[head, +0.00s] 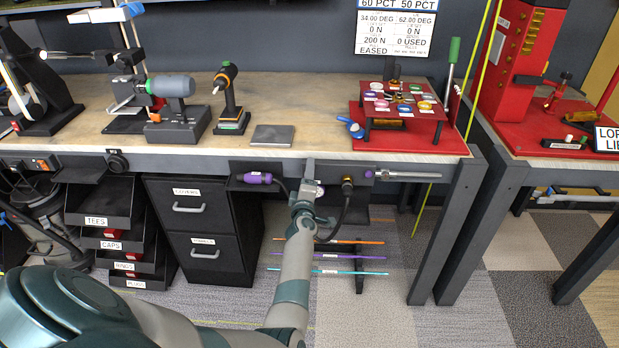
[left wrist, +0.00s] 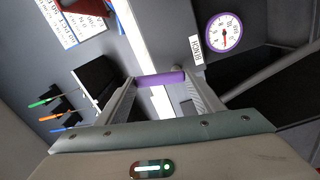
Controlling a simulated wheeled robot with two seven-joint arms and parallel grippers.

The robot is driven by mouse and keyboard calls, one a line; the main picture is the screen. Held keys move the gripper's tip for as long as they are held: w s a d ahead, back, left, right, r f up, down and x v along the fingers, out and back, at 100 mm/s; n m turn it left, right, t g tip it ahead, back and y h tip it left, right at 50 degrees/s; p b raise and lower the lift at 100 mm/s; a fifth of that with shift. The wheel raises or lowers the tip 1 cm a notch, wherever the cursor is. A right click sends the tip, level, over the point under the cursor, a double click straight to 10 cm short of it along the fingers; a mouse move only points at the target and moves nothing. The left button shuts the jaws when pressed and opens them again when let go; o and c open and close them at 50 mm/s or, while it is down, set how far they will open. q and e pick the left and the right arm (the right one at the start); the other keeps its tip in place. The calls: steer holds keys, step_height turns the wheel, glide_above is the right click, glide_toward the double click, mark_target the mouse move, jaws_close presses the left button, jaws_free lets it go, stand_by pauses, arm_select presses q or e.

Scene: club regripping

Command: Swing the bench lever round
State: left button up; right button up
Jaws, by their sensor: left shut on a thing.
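The bench lever's purple grip (left wrist: 160,79) is a short bar lying across between my left gripper's two fingers in the left wrist view. My left gripper (left wrist: 163,84) is shut on it. In the head view my left gripper (head: 308,182) is at the bench's front edge, below the tabletop, and largely hides the lever there. A round gauge (left wrist: 225,31) with a purple rim and a white face is beside it in the left wrist view, near a small white label (left wrist: 195,43). My right gripper is not in view.
Under the bench (head: 330,140), a purple-handled tool (head: 258,178) is left of my gripper and a steel rod (head: 408,175) right of it. A black drawer cabinet (head: 205,225) stands at left. Thin coloured shafts (head: 330,256) lie low behind my arm. A red stand (head: 400,103) is on top.

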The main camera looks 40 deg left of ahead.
arm_select(q)
steer(key=shift+s+a+n, duration=0.15)
steer(key=shift+a+n, duration=0.1)
steer(key=shift+n, duration=0.95)
steer(key=o, duration=1.1)
steer(key=shift+c, duration=0.2)
steer(key=shift+f, duration=0.1)
